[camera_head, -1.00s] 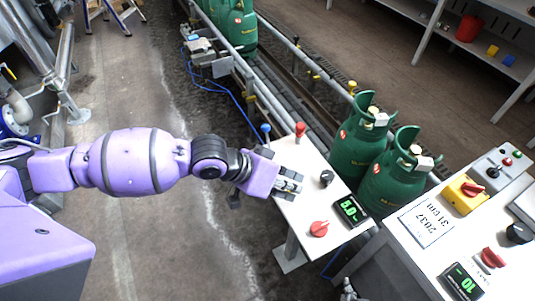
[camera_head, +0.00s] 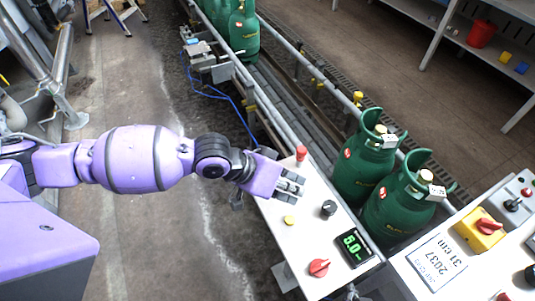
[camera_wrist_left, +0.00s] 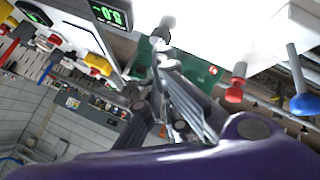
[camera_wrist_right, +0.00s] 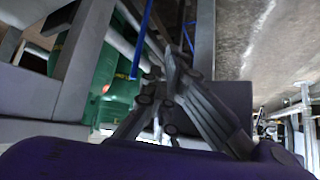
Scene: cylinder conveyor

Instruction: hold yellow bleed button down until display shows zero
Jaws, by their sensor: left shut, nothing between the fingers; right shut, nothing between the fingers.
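The yellow button (camera_head: 289,220) is a small round cap on the white control panel (camera_head: 290,255). My left gripper (camera_head: 301,186) is shut and empty, over the panel beyond the button in the head view and apart from it. The display (camera_head: 354,248) shows green digits with a decimal point; the first digit is hard to read. The display also shows at the top of the left wrist view (camera_wrist_left: 110,12). The yellow button cannot be made out there. My right gripper (camera_wrist_right: 168,55) is shut and empty in the right wrist view, near metal frame legs.
On the panel are a black knob (camera_head: 328,208), a red rotary knob (camera_head: 318,267) and a red button (camera_head: 301,153). Green cylinders (camera_head: 395,205) stand on the conveyor behind. A second panel (camera_head: 430,268) is at right. Open floor (camera_head: 180,240) lies left.

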